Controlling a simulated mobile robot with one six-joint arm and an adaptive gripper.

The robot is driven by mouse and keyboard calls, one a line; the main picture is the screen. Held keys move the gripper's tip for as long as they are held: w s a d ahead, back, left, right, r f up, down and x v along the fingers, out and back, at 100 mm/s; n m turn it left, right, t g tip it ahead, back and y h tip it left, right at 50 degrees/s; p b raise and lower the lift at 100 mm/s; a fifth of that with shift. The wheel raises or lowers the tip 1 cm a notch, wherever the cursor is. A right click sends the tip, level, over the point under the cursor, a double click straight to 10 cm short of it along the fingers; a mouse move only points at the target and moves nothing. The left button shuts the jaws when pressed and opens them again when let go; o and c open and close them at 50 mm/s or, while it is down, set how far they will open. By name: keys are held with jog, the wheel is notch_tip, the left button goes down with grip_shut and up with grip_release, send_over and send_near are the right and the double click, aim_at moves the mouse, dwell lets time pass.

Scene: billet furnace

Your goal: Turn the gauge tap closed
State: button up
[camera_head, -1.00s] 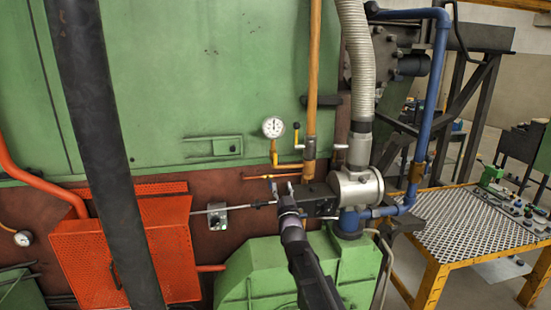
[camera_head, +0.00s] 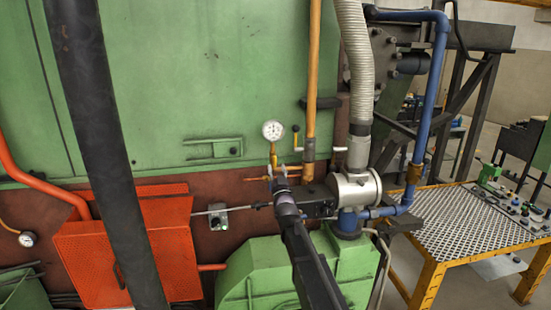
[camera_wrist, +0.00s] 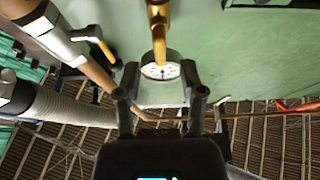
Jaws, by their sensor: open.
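A round white-faced pressure gauge (camera_head: 273,130) stands on a short brass pipe (camera_head: 274,156) in front of the green furnace wall. A small yellow-and-black lever (camera_head: 296,134) shows to its right; whether it is the gauge tap I cannot tell. My gripper (camera_head: 284,171) is open and empty, just below the gauge and its pipe, pointing up toward the wall. In the wrist view the picture is upside down: the gauge (camera_wrist: 162,71) and its brass pipe (camera_wrist: 158,28) appear between the spread fingers of my gripper (camera_wrist: 160,85). The gap in depth is unclear. My gripper hides part of the lower pipework.
A vertical orange pipe (camera_head: 312,80) and a grey corrugated hose (camera_head: 357,70) stand right of the gauge. A silver cylindrical fitting (camera_head: 354,188) is right of my gripper. An orange perforated guard (camera_head: 100,262) is left, and a yellow-framed table (camera_head: 432,272) is right.

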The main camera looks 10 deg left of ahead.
aim_at(275, 163)
jog(key=shift+p+x, duration=0.6)
jog(key=shift+x, duration=1.55)
grip_shut()
